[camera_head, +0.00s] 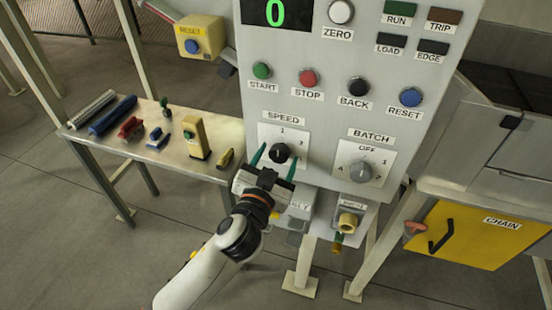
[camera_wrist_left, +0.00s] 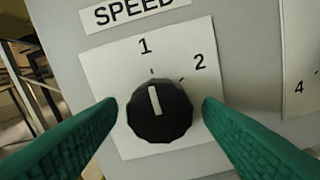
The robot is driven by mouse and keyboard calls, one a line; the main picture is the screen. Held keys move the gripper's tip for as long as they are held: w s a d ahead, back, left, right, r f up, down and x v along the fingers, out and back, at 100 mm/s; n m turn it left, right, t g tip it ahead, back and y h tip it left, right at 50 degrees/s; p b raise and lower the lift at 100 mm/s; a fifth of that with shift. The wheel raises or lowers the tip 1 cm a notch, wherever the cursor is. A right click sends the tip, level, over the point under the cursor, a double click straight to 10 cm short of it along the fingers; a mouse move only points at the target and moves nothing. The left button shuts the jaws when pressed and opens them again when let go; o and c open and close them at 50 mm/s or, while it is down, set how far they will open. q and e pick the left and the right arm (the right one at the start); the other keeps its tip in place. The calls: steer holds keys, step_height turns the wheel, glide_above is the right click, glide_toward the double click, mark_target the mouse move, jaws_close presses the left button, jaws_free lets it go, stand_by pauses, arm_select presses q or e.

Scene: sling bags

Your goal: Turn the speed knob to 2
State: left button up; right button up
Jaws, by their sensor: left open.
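The black speed knob (camera_head: 280,153) sits on a white plate under the SPEED label on the grey panel. In the left wrist view the knob (camera_wrist_left: 159,110) has a white pointer line aimed up, close to the 1 mark and left of the 2 mark. My right gripper is not in view.
The batch knob (camera_head: 361,172) is right of the speed knob. Start, stop, back and reset buttons (camera_head: 411,97) are above. A brass fitting (camera_head: 347,223) sticks out below. A bench (camera_head: 215,160) with tools stands at left, a yellow CHAIN door (camera_head: 475,240) at right.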

arm_select(q)
steer(key=c, duration=1)
steer(key=shift+o, duration=0.2)
steer(key=shift+m, duration=0.3)
steer(key=m+p, duration=0.3)
steer(key=m, duration=0.2)
steer(key=shift+r+m, duration=0.1)
steer(key=shift+m, duration=0.2)
steer(key=m+p, duration=0.2)
steer(key=m, duration=0.3)
steer(key=shift+a, duration=0.1)
steer(key=shift+m, duration=0.4)
steer(key=o, duration=1)
steer(key=shift+c, duration=0.2)
